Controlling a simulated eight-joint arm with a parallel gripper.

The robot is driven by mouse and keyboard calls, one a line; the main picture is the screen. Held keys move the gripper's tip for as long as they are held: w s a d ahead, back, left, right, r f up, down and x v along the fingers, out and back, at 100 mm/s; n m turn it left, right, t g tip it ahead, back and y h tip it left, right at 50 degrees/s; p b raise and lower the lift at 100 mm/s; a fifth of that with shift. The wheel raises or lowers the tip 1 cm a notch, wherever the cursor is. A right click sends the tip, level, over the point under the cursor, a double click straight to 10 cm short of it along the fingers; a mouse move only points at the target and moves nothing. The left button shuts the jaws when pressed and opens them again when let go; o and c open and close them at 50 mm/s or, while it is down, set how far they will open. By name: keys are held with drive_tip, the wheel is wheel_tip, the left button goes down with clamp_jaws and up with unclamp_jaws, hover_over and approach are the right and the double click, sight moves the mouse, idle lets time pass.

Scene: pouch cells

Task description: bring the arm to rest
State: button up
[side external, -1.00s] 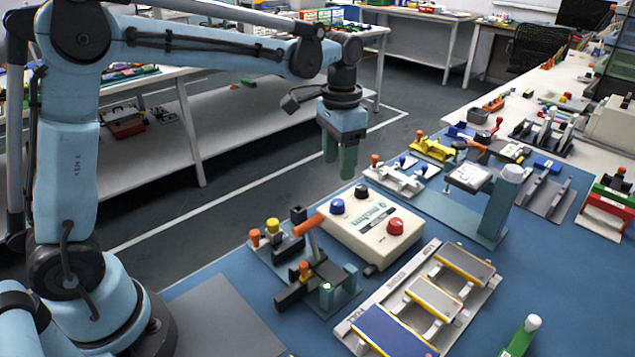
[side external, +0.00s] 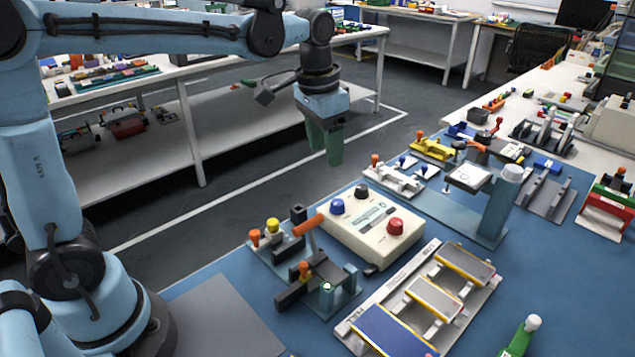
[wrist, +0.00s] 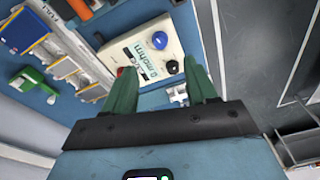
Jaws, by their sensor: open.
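My gripper (side external: 326,145) hangs in the air with its green fingers pointing down, above and behind the cream tester box on the blue bench mat. Its fingers are apart and nothing is between them. In the wrist view my gripper (wrist: 165,92) shows two green fingers spread apart, with the tester box beyond them. The tester box (side external: 372,232) has a blue knob, a dark knob, a red button and a small display. It also shows in the wrist view (wrist: 133,45).
A rack (side external: 459,297) with several pouch cells lies in front of the tester. A clamp fixture (side external: 305,270) with an orange handle stands left of it. A teal press stand (side external: 494,212) and yellow fixture (side external: 432,149) stand to the right. The air around my gripper is clear.

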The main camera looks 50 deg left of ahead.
drive_tip(key=s+f+n+t, duration=0.1)
drive_tip(key=s+f+t, duration=0.1)
drive_tip(key=s, duration=0.4)
drive_tip(key=s+a+f+n+t, duration=0.1)
drive_tip(key=s+f+t, duration=0.1)
drive_tip(key=s, duration=0.3)
drive_tip(key=shift+s+a+f+n+t, duration=0.2)
drive_tip(key=shift+s+n+t, duration=0.15)
drive_tip(key=shift+t, duration=0.55)
